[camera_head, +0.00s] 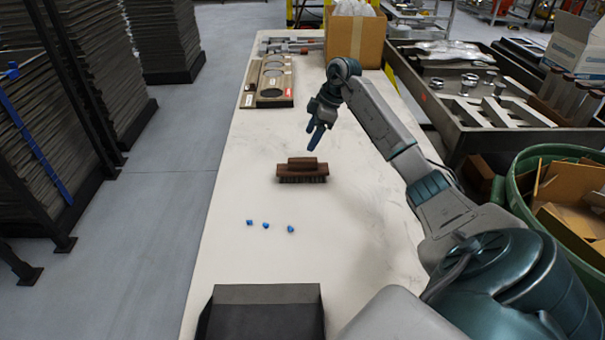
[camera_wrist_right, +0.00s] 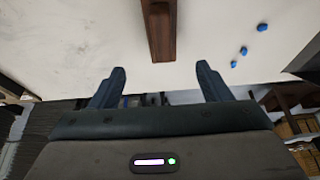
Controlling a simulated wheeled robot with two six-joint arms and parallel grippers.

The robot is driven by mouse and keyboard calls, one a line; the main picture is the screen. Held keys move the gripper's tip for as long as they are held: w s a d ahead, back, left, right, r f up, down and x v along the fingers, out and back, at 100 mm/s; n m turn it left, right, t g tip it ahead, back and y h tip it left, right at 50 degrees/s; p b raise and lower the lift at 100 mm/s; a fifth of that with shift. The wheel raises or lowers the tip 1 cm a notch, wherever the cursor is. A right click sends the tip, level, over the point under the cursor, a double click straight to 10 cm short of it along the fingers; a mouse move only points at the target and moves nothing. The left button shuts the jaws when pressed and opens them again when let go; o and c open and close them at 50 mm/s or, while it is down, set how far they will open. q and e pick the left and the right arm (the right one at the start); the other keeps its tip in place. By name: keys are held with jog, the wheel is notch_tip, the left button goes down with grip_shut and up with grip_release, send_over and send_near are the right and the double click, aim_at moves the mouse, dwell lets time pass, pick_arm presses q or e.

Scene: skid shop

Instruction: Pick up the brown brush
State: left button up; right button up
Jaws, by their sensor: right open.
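The brown brush (camera_head: 302,172) lies on the white table with its dark bristles down and its wooden block and handle on top. My right gripper (camera_head: 318,136) is above and just beyond the brush in the head view, with its blue fingers pointing down. In the right wrist view the brush (camera_wrist_right: 161,28) shows as a narrow brown bar at the top, beyond the open fingers of the right gripper (camera_wrist_right: 158,85). Nothing is between the fingers, and they appear apart from the brush. My left gripper is not in view.
Several small blue pieces (camera_head: 265,225) lie in front of the brush. A dark box (camera_head: 262,313) stands at the near edge. A wooden board with round recesses (camera_head: 270,80) and a cardboard box (camera_head: 354,36) are farther back. A green bin (camera_head: 530,170) stands to the right.

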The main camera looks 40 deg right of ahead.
aim_at(304, 159)
jog(key=shift+f+b, duration=0.3)
jog(key=shift+f, duration=0.45)
jog(key=shift+a+f, duration=0.15)
jog(key=shift+a, duration=0.05)
jog(key=x, duration=0.4)
jog(key=shift+w+f, duration=0.1)
jog(key=shift+f, duration=0.25)
jog(key=shift+s+p+x, duration=0.15)
jog(key=shift+p+x, duration=0.2)
jog(key=shift+x, duration=1.05)
jog(key=shift+s+p+x, duration=0.1)
jog(key=shift+p+x, duration=0.2)
jog(key=shift+x, duration=1.05)
jog(key=shift+d+f, duration=0.1)
jog(key=shift+d, duration=0.05)
jog(key=c, duration=1.1)
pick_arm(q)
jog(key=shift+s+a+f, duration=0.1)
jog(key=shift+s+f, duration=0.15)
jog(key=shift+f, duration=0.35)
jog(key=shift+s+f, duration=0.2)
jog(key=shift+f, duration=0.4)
pick_arm(e)
jog(key=shift+c, duration=0.2)
